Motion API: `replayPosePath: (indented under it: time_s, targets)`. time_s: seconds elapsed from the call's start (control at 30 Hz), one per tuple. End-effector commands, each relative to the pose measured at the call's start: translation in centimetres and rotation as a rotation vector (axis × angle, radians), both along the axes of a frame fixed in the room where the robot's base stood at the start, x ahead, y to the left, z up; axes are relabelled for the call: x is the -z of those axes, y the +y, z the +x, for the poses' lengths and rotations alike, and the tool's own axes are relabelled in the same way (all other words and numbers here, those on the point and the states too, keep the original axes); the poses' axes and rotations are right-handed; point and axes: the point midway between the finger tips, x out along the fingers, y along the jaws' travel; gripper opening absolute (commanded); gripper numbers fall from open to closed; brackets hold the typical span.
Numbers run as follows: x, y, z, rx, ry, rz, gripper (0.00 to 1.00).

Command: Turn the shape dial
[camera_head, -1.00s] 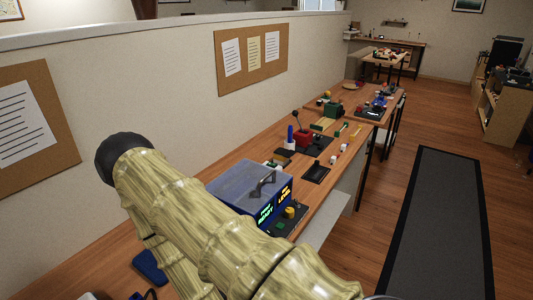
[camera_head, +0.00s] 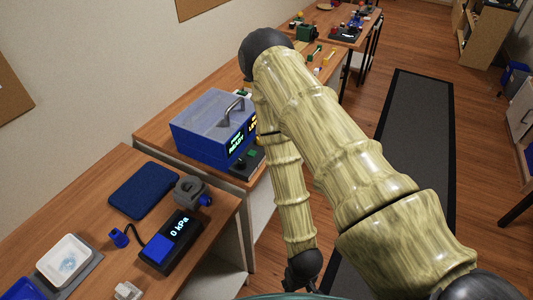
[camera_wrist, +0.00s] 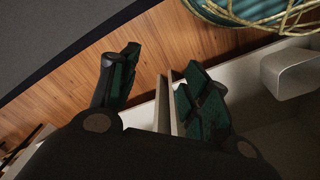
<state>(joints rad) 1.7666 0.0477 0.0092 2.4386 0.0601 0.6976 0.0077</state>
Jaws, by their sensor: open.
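I cannot make out a shape dial for certain in any current view. A blue box (camera_head: 200,140) with a clear lid and lit text panels stands on the far bench. A small dark control panel (camera_head: 247,163) with a green part sits at its front right, partly beside my arm. My gripper (camera_wrist: 160,62) is open in the wrist view, with two dark green fingers apart and nothing between them. It points at the wooden floor and a pale cabinet edge, away from the box. In the head view my arm folds down to the right of the benches.
The near bench holds a dark blue pad (camera_head: 144,190), a grey clamp-like ring (camera_head: 191,190), a black gauge unit (camera_head: 172,243) reading 0 kPa and a white tray (camera_head: 65,260). A dark floor mat (camera_head: 412,125) lies right of the benches. A gap separates the two benches.

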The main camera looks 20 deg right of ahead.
Motion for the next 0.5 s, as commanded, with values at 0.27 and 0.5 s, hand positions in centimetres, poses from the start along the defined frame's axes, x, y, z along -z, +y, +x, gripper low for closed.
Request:
replayPosePath:
  time_s: [0.27, 0.5]
  targets:
    - [-4.1, -2.2, 9.4, 0.386, -0.149, -0.124, 0.47]
    - [-9.3, -3.7, 16.7, 0.814, -0.261, -0.189, 0.47]
